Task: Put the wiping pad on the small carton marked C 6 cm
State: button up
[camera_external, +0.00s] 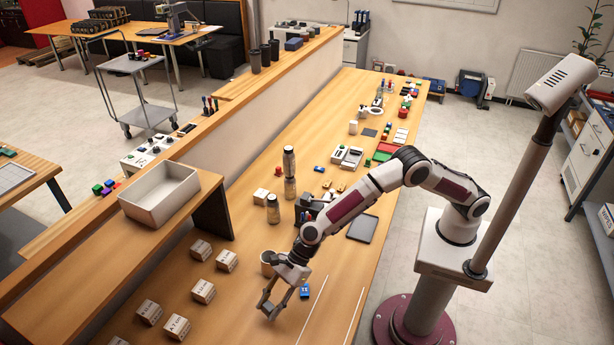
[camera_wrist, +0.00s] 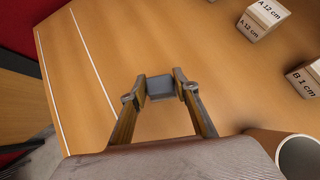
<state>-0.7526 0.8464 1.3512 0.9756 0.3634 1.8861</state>
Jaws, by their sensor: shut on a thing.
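My gripper (camera_wrist: 160,84) is shut on a small grey block, which looks like the wiping pad (camera_wrist: 163,88), held between the fingertips in the wrist view. In the external view my gripper (camera_external: 283,300) is low over the near part of the table; the pad cannot be made out clearly there. Several small white cartons (camera_external: 204,291) stand to the left of my gripper. The wrist view shows a carton marked A 12 cm (camera_wrist: 254,29) and one marked B 1 cm (camera_wrist: 305,79). I cannot tell which carton is C 6 cm.
A round cup (camera_external: 268,262) stands close behind my gripper. A small blue object (camera_external: 305,292) shows just right of my gripper. Jars (camera_external: 273,209) stand farther back, and a white bin (camera_external: 160,193) sits on the raised shelf. White lines (camera_external: 312,311) mark bare table at right.

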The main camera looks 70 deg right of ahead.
aim_at(270, 312)
jog(key=shift+f, duration=1.85)
jog(key=shift+f, duration=0.15)
jog(key=o, duration=1.2)
jog(key=shift+c, duration=0.2)
jog(key=shift+r, duration=0.25)
jog(key=shift+v, duration=0.95)
jog(key=v, duration=1)
